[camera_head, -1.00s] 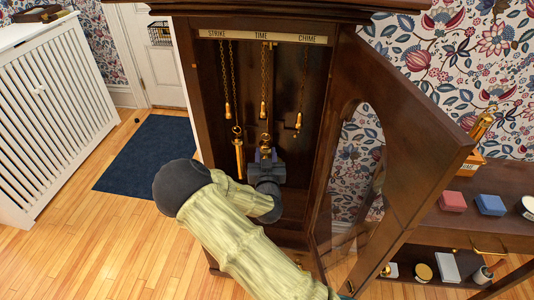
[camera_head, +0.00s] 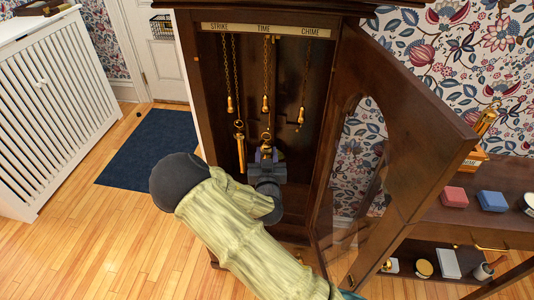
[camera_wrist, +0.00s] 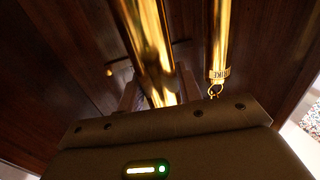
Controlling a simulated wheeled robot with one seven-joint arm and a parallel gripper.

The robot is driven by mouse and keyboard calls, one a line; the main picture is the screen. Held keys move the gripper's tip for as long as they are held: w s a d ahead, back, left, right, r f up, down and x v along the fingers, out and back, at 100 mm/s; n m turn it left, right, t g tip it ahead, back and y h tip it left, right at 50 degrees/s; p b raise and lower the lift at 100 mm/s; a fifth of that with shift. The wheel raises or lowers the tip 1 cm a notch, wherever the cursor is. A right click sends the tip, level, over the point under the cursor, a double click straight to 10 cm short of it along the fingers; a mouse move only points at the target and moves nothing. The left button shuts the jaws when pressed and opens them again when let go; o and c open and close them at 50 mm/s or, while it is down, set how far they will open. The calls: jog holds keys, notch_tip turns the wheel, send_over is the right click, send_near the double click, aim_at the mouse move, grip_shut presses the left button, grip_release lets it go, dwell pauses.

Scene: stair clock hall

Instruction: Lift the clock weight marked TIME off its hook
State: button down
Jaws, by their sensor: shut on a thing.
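The brass TIME weight (camera_head: 266,137) stands under the middle chain in the open clock case, its top end showing above my gripper (camera_head: 266,154). My gripper is shut around its body; in the wrist view the polished weight (camera_wrist: 150,45) runs up between the fingers (camera_wrist: 158,98). The TIME label is not readable on it. The middle chain's end (camera_head: 265,104) is just above the weight; whether the hook is still through its ring is too small to tell. The brass STRIKE weight (camera_head: 240,152) hangs close on the left, and also shows beside my fingers in the wrist view (camera_wrist: 220,45).
The right chain (camera_head: 304,85), under CHIME, hangs with no weight. The open glazed door (camera_head: 405,150) stands right of my arm. Another brass weight (camera_head: 486,120) is on the side table (camera_head: 450,225). Case walls are close around my gripper.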

jog(key=shift+w+r, duration=0.1)
jog(key=s+a, duration=0.2)
jog(key=s, duration=1.2)
jog(key=shift+a, duration=0.3)
dwell(0.8)
dwell(0.5)
